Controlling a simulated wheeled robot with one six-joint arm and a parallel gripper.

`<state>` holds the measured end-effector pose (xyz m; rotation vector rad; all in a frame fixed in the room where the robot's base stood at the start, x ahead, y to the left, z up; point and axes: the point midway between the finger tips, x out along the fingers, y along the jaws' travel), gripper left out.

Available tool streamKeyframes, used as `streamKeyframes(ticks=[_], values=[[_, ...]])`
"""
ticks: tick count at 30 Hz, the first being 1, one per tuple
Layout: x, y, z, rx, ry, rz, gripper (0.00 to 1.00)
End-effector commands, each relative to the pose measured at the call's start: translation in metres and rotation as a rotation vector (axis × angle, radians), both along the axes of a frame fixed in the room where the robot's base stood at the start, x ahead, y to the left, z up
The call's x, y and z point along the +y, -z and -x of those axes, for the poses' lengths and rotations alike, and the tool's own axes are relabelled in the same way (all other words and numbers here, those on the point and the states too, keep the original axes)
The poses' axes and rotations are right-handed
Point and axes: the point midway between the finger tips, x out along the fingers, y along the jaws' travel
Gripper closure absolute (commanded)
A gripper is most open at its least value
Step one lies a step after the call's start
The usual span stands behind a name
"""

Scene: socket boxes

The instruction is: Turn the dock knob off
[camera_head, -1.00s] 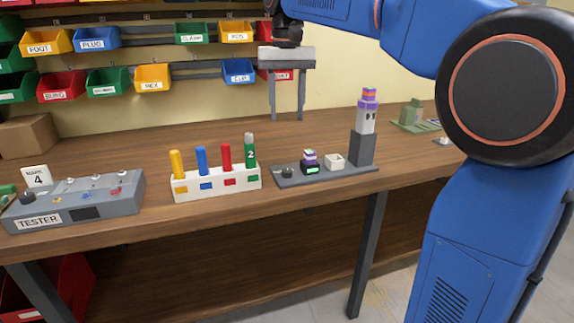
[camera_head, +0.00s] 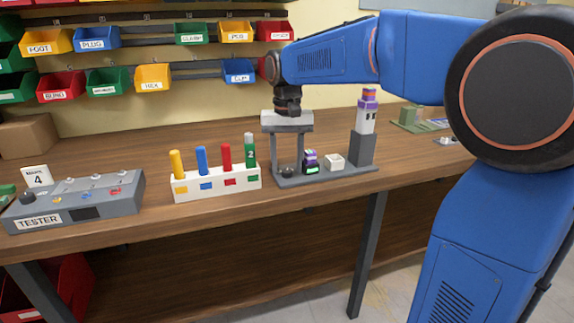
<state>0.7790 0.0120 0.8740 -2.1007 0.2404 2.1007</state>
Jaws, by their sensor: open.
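The dock is a dark grey base (camera_head: 340,176) on the bench. Its round dark knob (camera_head: 288,172) sits at the left end. Beside the knob is a small purple-topped block over a lit green display (camera_head: 312,171). A small white box (camera_head: 334,162) and a grey post (camera_head: 361,149) with a white and purple piece on top stand to the right. My gripper (camera_head: 289,163) points down over the left end of the dock, fingers open, one on each side of the knob in the picture. Whether the fingers touch the knob, I cannot tell.
A white rack (camera_head: 216,183) with several coloured handles stands just left of the dock. The grey tester box (camera_head: 80,205) is at the far left. Labelled bins (camera_head: 153,77) hang behind. Bare bench lies behind the rack.

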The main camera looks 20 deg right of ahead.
Motion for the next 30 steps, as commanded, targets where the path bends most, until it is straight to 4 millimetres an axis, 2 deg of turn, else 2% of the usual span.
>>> streamKeyframes(ticks=[11, 16, 23, 30], values=[[0.0, 0.0047, 0.0001, 0.0, 0.0, 0.0, 0.57], [0.0, 0.0046, 0.0001, 0.0, 0.0, 0.0, 0.98], [0.0, 0.0045, 0.0, 0.0, -0.008, 0.0, 0.98], [-0.0001, 0.0044, 0.0, 0.0, -0.089, 0.0, 0.98]])
